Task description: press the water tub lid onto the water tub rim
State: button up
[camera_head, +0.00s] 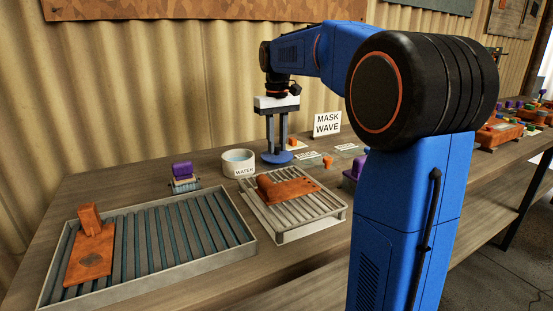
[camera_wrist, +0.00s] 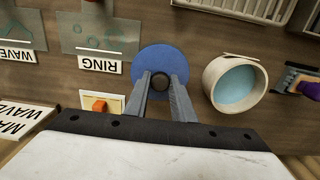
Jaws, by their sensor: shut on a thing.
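The water tub lid (camera_head: 276,158) is a blue disc with a dark knob. My gripper (camera_head: 277,149) points straight down and is shut on the knob. In the wrist view the lid (camera_wrist: 153,59) shows beneath my gripper (camera_wrist: 161,84), with a finger on each side of the knob. The water tub (camera_head: 238,170) is a round white tub labelled WATER, open at the top, with blue water inside. It stands left of the lid in the head view, and right of it in the wrist view (camera_wrist: 213,77). Lid and tub are apart. I cannot tell whether the lid touches the bench.
A slatted rack (camera_head: 330,207) with an orange-brown piece stands in front of the tub. A large slatted tray (camera_head: 245,238) is at the front left. A purple-topped brush (camera_head: 183,178) stands left of the tub. The MASK WAVE sign (camera_head: 327,124) is behind, right of my gripper.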

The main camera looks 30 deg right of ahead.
aim_at(277, 145)
jog(key=shift+r, duration=1.8)
